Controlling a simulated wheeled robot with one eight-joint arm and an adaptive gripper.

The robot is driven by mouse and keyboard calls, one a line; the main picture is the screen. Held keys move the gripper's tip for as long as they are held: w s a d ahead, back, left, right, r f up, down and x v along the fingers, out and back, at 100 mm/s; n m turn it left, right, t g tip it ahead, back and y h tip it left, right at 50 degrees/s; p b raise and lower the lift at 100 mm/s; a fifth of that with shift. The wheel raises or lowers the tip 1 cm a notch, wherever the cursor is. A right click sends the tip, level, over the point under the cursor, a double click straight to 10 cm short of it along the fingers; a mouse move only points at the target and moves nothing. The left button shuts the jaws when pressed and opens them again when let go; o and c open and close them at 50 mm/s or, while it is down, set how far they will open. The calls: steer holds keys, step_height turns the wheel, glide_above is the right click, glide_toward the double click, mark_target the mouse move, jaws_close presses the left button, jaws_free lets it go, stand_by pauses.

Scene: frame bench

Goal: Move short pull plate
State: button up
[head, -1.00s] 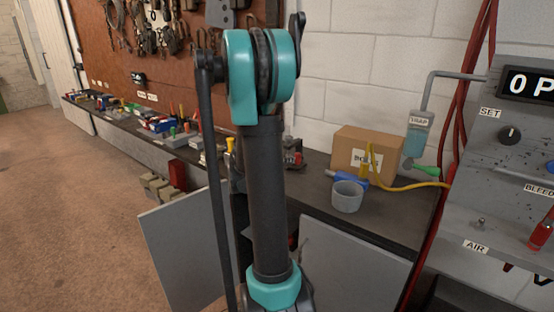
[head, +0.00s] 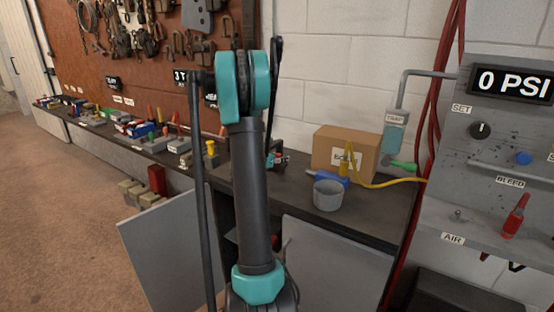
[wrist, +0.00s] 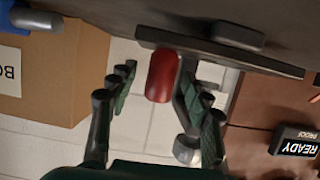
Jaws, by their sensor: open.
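My gripper (wrist: 157,72) is open in the wrist view, which looks upside down. A red rounded part (wrist: 163,76) shows between the fingertips, beneath a dark bar; I cannot tell whether the fingers touch it. No plate is visible in the grip. In the head view my arm hides most of the gripper, beside a small red and grey device (head: 281,157) on the bench. Grey plates with holes (head: 197,18) hang on the pegboard at the top; I cannot tell which one is the short pull plate.
A gauge panel (head: 490,150) stands at far right. Tools line the bench at left. Grey cabinet doors (head: 165,250) hang open below.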

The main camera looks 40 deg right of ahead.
steer(key=shift+c, duration=0.5)
jaws_close()
steer(key=shift+a, duration=0.15)
